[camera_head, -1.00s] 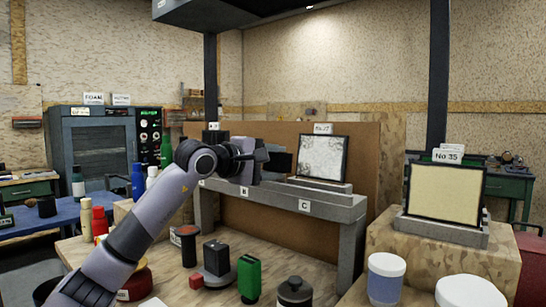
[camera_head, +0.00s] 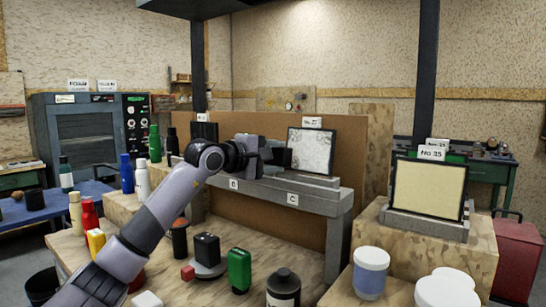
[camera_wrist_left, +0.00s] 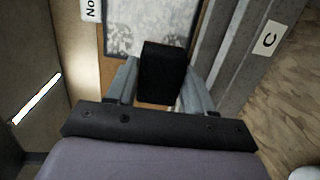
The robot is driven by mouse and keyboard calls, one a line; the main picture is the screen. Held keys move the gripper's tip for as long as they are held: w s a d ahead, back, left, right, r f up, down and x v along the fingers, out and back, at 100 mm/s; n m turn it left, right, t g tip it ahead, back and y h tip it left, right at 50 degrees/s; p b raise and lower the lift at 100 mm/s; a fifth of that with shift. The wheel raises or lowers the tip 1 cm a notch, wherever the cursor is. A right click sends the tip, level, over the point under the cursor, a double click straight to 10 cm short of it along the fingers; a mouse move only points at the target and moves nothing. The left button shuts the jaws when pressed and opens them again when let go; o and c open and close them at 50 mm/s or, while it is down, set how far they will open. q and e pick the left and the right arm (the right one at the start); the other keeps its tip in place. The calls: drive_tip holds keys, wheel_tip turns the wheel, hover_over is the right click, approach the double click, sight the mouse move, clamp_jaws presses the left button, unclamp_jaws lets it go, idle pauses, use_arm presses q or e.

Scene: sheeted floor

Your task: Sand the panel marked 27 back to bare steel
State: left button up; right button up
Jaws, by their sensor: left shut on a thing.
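The panel marked 27 (camera_head: 311,152) stands upright in a dark frame on the grey shelf, its label above. Its face is patchy white and grey. Part of it shows at the top of the left wrist view (camera_wrist_left: 145,22). My left gripper (camera_head: 279,156) is in front of the panel's left edge in the head view. It is shut on a black block (camera_wrist_left: 163,72), which sits between its fingers, seen against the panel's lower edge. I cannot tell whether the block touches the panel. My right gripper is in neither view.
A cream panel marked 35 (camera_head: 428,189) stands on a wooden block at right. The grey shelf (camera_head: 325,200) carries letter tags B and C.

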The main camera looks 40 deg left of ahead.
use_arm(q)
drive_tip(key=shift+w+a+f+p, duration=0.1)
drive_tip(key=shift+w+a+p, duration=0.05)
drive_tip(key=shift+w+p, duration=0.8)
